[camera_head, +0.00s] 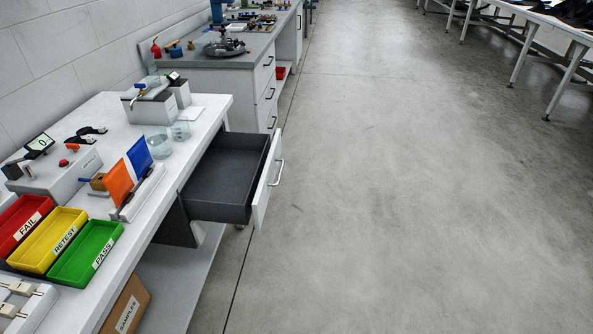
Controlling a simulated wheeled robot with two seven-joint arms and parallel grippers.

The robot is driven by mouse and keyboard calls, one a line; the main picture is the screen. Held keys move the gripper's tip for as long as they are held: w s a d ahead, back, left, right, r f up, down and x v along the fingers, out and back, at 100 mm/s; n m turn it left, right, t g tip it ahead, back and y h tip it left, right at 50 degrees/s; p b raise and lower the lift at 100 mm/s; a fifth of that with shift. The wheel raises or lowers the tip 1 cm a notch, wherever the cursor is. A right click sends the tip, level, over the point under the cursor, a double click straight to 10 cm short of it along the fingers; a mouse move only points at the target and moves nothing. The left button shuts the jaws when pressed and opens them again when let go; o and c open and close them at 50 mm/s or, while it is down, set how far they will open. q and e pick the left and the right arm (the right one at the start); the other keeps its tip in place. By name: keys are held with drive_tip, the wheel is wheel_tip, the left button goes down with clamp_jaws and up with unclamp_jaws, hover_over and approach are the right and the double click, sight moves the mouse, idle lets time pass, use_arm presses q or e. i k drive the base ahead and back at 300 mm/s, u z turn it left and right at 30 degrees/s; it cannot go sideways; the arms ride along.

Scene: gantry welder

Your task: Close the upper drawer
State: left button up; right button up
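The upper drawer (219,181) is pulled out of the white workbench (146,214) on the left, toward the aisle. Its dark grey inside looks empty. Its white front panel (264,184) carries a metal bar handle (279,173) on the aisle side. A dark cabinet side shows below the drawer under the bench top. Neither of my grippers is in view.
On the bench stand red, yellow and green trays (85,255), orange and blue flags, glass beakers and devices. A cardboard box (126,308) sits on the lower shelf. A second grey bench stands behind. The concrete floor (400,200) to the right is clear.

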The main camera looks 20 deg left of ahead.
sight(233, 179)
drive_tip(key=u, duration=0.3)
drive_tip(key=i, duration=0.6)
drive_tip(key=u, duration=1.05)
drive_tip(key=k, duration=1.25)
drive_tip(key=z, duration=0.4)
drive_tip(key=i, duration=1.75)
drive_tip(key=u, duration=0.45)
